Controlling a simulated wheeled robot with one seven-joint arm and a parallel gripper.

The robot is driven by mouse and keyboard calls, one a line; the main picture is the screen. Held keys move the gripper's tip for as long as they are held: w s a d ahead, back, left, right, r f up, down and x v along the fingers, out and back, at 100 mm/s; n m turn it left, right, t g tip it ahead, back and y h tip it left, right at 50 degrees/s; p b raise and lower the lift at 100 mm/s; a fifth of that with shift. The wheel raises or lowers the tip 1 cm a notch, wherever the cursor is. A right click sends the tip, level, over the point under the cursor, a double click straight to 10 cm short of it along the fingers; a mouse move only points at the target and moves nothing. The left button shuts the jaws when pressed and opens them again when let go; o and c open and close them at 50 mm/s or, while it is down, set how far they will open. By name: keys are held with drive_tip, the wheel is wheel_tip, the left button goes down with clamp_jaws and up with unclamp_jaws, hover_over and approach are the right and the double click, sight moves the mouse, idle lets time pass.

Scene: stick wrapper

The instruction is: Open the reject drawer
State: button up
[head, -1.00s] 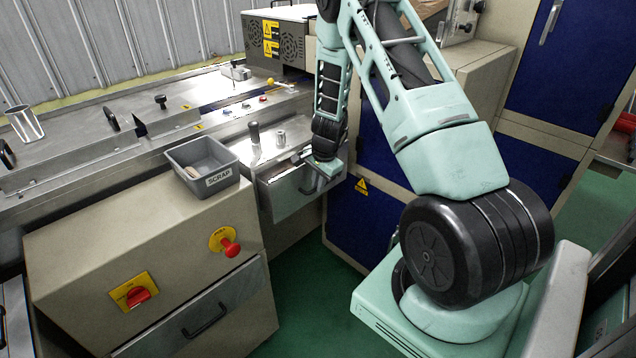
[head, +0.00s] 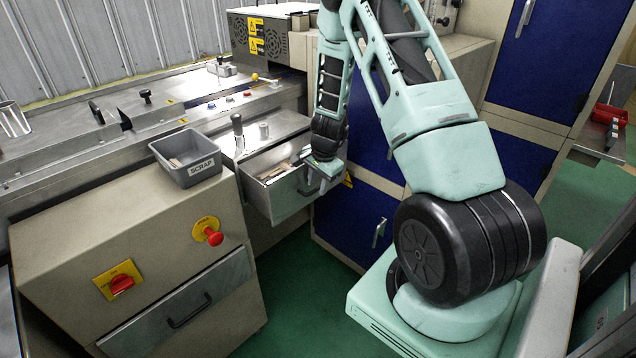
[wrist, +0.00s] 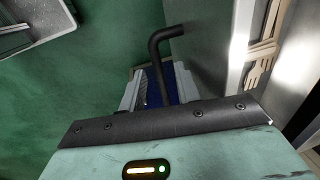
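The reject drawer (head: 290,198) is a metal drawer under the machine's steel worktop in the head view. It stands partly pulled out, with pale wooden sticks (head: 276,173) inside. My gripper (head: 313,186) is at its front face. In the wrist view, a dark bent handle (wrist: 160,50) runs down between my gripper's fingers (wrist: 158,82), which look closed around it. The drawer's grey front and open inside, with sticks (wrist: 262,50), show at the right of that view. The exact finger contact is partly hidden by the gripper's body.
A grey SCRAP bin (head: 187,158) stands on the beige cabinet left of the drawer. That cabinet has a red stop button (head: 214,237), a red switch (head: 121,284) and a lower, shut drawer (head: 180,312). Blue cabinet doors (head: 352,222) stand right of my gripper. Green floor lies below.

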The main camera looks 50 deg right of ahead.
drive_tip(key=shift+r, duration=0.1)
drive_tip(key=s+r+p, duration=0.1)
drive_tip(key=s+r, duration=0.2)
drive_tip(key=r, duration=1.4)
drive_tip(key=shift+s, duration=0.1)
drive_tip(key=s+a+r+n+g+y, duration=0.15)
drive_tip(key=a+n, duration=0.45)
drive_tip(key=a, duration=0.7)
drive_tip(key=s+a+r+n+y, duration=0.15)
drive_tip(key=a+n, duration=0.35)
drive_tip(key=a, duration=0.9)
drive_tip(key=s+a+r+n+h, duration=0.2)
drive_tip(key=s+a+n, duration=1.2)
drive_tip(key=s, duration=0.5)
drive_tip(key=shift+a+r+n+g, duration=0.2)
drive_tip(key=shift+n+g, duration=0.15)
drive_tip(key=shift+n, duration=0.15)
